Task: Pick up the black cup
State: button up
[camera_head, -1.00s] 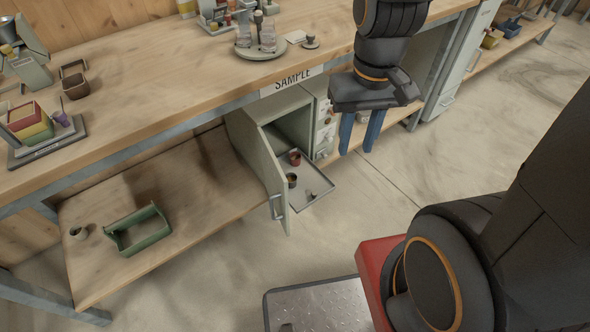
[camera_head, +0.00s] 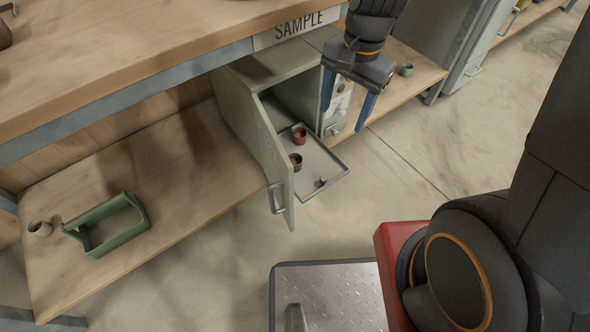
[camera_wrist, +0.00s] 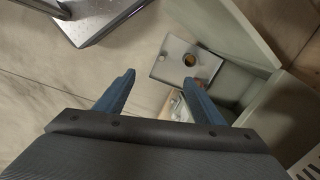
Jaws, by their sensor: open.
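The black cup (camera_head: 296,161), with something brownish inside, stands upright on a grey pull-out tray (camera_head: 325,163) in front of an open cabinet. A cup on the tray in the wrist view (camera_wrist: 190,59) appears to be the same one. A red cup (camera_head: 299,135) stands behind it, closer to the cabinet. My gripper (camera_head: 345,112) hangs above and to the right of the cups, beside the cabinet, with blue fingers apart and nothing between them. In the wrist view my gripper (camera_wrist: 160,82) points toward the tray, whose near part is hidden by a finger.
The open cabinet door (camera_head: 268,150) stands left of the tray. A drawer unit (camera_head: 337,112) is right of the opening. The workbench with a SAMPLE sign (camera_head: 300,25) overhangs above. A small green cup (camera_head: 406,69) is at right.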

aim_at(295, 161)
jog(key=shift+w+a+f+m+y+b, duration=0.1)
jog(key=shift+w+a+f+m+b, duration=1.7)
jog(key=shift+f+b, duration=2.3)
jog(key=shift+w+a+f+m+y+b, duration=0.1)
jog(key=shift+w+a+f+m+b, duration=1.7)
jog(key=shift+f, duration=4)
jog(key=shift+w+a+f+m+y+b, duration=0.1)
jog(key=shift+w+a+f+m+b, duration=1.65)
jog(key=shift+f+b, duration=2.55)
jog(key=shift+n, duration=0.45)
jog(key=f+b, duration=0.2)
jog(key=f, duration=0.4)
jog(key=shift+d+f, duration=0.1)
jog(key=shift+d, duration=0.1)
jog(key=c, duration=1.1)
